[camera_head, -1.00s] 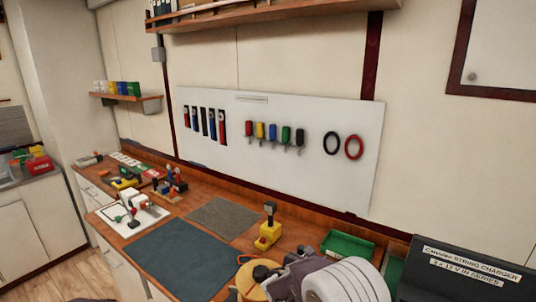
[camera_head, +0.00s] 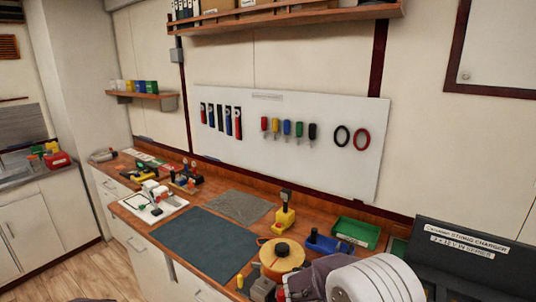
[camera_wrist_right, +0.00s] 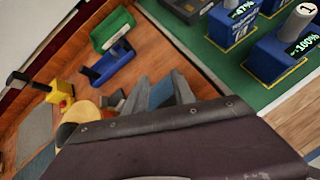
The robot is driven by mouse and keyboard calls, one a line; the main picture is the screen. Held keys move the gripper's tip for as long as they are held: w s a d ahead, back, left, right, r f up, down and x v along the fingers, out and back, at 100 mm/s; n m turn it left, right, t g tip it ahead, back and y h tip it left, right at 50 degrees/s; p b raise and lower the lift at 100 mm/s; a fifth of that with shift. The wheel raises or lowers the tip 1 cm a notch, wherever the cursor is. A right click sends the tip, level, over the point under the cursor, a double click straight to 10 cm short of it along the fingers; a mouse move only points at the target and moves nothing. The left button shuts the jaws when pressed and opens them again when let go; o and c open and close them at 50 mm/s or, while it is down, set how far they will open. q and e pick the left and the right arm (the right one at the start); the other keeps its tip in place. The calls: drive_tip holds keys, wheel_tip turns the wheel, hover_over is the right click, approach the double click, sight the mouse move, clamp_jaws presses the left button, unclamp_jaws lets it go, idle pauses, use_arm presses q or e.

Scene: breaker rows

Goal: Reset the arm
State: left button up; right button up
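My right arm, in a dark sleeve with white rounded links, comes in at the bottom right of the head view. My right gripper (camera_wrist_right: 160,95) shows in the right wrist view as grey finger parts past the dark sleeve, with something blue between or behind them. Whether it holds that blue thing is unclear, as the sleeve hides much of it. My left gripper is in neither view.
The wooden bench holds a dark mat (camera_head: 205,243), a yellow round thing (camera_head: 282,257), a yellow tool (camera_head: 285,215), a blue tray (camera_head: 325,243) and a green tray (camera_head: 356,232). A dark charger box (camera_head: 470,262) stands at right. Batteries (camera_wrist_right: 285,50) stand on green.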

drive_tip(key=s+a+f+m+g+y, duration=0.15)
drive_tip(key=s+m+y, duration=0.25)
drive_tip(key=s+m, duration=0.65)
drive_tip(key=s+f+m+g+y, duration=0.2)
drive_tip(key=s+m+g+y, duration=0.1)
drive_tip(key=s+m, duration=0.75)
use_arm(q)
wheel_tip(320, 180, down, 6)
drive_tip(key=b, duration=0.6)
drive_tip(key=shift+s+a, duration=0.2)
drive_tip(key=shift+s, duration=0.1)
use_arm(e)
drive_tip(key=s+a+f+m+g, duration=0.1)
drive_tip(key=s+f+m, duration=0.1)
drive_tip(key=f, duration=0.5)
drive_tip(key=shift+s+a+m+y, duration=0.3)
drive_tip(key=shift+s+a, duration=0.05)
drive_tip(key=shift+s, duration=0.2)
drive_tip(key=shift+s, duration=0.1)
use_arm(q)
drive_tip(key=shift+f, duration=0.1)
